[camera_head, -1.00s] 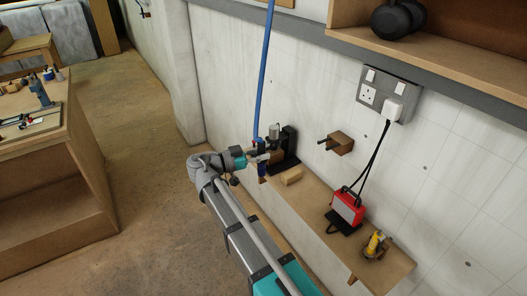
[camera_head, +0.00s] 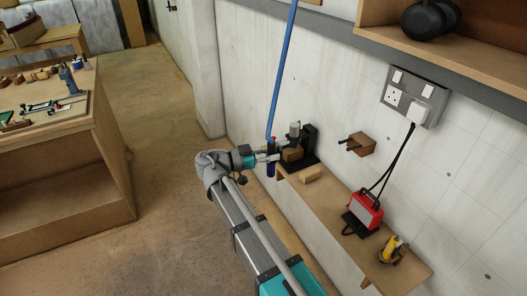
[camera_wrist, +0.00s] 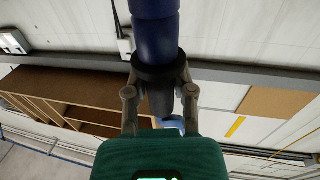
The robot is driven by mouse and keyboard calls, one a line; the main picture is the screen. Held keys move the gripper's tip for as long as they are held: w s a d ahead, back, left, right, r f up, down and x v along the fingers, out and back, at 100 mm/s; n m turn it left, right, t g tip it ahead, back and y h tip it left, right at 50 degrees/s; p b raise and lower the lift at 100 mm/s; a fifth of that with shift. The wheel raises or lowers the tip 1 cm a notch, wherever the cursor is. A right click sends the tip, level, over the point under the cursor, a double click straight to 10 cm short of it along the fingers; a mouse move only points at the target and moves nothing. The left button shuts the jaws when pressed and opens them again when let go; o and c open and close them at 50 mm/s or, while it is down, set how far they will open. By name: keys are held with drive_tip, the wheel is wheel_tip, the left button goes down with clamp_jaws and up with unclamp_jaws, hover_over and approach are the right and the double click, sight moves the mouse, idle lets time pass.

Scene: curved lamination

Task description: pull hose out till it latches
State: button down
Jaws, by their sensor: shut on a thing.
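The blue hose (camera_head: 283,65) hangs down along the wall from above the picture, its lower end leaning left. Its end has a dark blue grip (camera_head: 271,171), with a small red part near its top. My gripper (camera_head: 268,157) is shut on this end, left of the wall shelf's far end. In the wrist view the dark blue grip (camera_wrist: 156,38) stands between my gripper's fingers (camera_wrist: 159,80), with a black collar at the fingers. The hose's upper end and any reel or latch are out of view.
The narrow wall shelf (camera_head: 349,220) holds a black stand (camera_head: 309,140), a wood block (camera_head: 311,173), a red device (camera_head: 366,210) and a yellow tool (camera_head: 393,250). A socket panel (camera_head: 411,98) is on the wall. A workbench (camera_head: 60,130) stands left, with open floor between.

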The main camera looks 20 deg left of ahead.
sight(271, 146)
drive_tip(key=shift+r, duration=0.15)
wheel_tip(271, 146, up, 3)
drive_tip(key=p, duration=0.3)
drive_tip(key=shift+f, duration=0.2)
drive_tip(key=shift+s, duration=0.1)
